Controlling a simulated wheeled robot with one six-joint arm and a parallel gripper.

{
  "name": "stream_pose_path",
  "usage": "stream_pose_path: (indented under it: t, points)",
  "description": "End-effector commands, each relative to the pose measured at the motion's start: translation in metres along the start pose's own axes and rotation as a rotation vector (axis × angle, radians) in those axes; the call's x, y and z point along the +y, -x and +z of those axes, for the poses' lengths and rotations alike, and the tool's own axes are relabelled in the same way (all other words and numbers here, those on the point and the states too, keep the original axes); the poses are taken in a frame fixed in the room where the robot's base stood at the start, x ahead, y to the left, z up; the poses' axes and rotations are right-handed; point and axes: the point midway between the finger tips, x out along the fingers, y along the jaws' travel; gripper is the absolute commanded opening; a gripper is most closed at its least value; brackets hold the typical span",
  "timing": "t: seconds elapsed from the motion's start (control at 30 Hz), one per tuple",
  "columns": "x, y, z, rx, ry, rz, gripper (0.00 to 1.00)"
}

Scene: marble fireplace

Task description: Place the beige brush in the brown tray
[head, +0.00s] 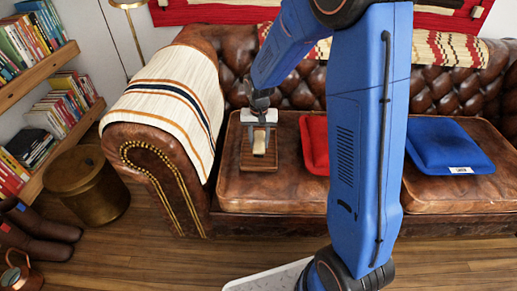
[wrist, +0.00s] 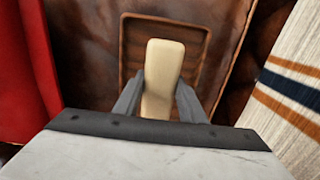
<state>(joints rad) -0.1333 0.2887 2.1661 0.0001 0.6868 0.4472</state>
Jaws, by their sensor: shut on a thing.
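The beige brush (head: 259,142) is held in my gripper (head: 259,127) above the left seat cushion of the leather sofa. In the wrist view the beige brush (wrist: 161,77) stands out between the two fingers of my gripper (wrist: 160,100), which are shut on it. The brown tray (head: 258,162) lies on the seat cushion, below the brush. In the wrist view the brown tray (wrist: 200,48) shows behind the brush, with the brush in line with its middle. I cannot tell the exact gap between brush and tray.
A red cushion (head: 314,145) lies right of the tray, partly behind my arm. A blue cushion (head: 448,148) is farther right. The sofa arm with a striped blanket (head: 175,88) rises on the left. A brass side table (head: 88,185) and bookshelves (head: 35,75) stand at the far left.

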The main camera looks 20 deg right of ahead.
Motion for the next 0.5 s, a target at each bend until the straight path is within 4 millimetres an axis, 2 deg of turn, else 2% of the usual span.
stream_pose_path:
  t: [0.13, 0.33, 0.5]
  points:
    - [0.000, -0.009, 0.000, -0.001, 0.000, 0.001, 0.09]
    - [0.000, -0.035, 0.001, -0.002, 0.000, 0.001, 0.09]
    - [0.000, -0.039, 0.000, 0.000, 0.000, 0.000, 0.09]
